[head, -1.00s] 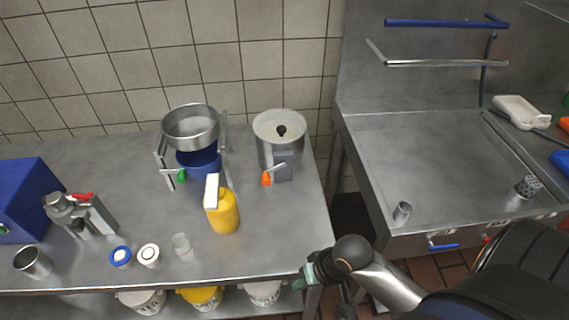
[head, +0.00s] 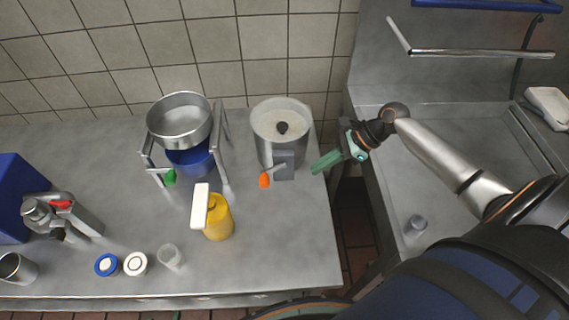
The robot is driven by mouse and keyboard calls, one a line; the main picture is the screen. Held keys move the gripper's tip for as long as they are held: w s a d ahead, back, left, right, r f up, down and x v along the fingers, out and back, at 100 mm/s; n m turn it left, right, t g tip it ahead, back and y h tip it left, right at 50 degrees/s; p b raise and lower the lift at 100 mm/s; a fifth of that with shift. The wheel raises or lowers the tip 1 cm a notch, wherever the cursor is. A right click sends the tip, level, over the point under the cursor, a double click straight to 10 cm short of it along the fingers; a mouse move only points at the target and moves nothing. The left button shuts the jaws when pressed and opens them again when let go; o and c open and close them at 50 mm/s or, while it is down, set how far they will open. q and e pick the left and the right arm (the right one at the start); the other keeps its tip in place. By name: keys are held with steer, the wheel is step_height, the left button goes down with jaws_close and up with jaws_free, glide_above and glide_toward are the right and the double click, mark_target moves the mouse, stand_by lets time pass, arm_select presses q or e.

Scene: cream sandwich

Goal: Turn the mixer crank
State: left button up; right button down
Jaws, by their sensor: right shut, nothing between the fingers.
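The mixer (head: 281,130) is a grey metal cylinder with a pale top and a black knob, standing at the right end of the steel table. Its crank (head: 265,180) has an orange handle and sticks out from the grey box on its front. My right gripper (head: 318,170) has teal fingers, is shut and empty, and points left toward the mixer. It is to the right of the mixer at the table's right edge, apart from the crank. My left gripper is not in view.
A round metal pan on a stand (head: 180,120) with a green handle is left of the mixer. A yellow bottle (head: 218,220) stands in front. Small jars and a grey machine (head: 62,215) are further left. A steel sink unit (head: 430,130) is at the right, across a gap.

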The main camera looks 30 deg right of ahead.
steer(key=b+x, duration=0.1)
steer(key=x, duration=0.8)
steer(key=shift+a+f, duration=0.2)
steer(key=shift+a, duration=0.15)
steer(key=shift+w+a+r+p, duration=0.1)
steer(key=shift+w+a+r, duration=0.2)
steer(key=shift+a, duration=0.25)
steer(key=shift+w+a+r+p, duration=0.15)
steer(key=shift+w+a+r, duration=0.1)
steer(key=shift+a, duration=0.3)
steer(key=shift+w+a+r+p, duration=0.1)
steer(key=shift+w+a+r, duration=0.2)
steer(key=shift+a, duration=0.25)
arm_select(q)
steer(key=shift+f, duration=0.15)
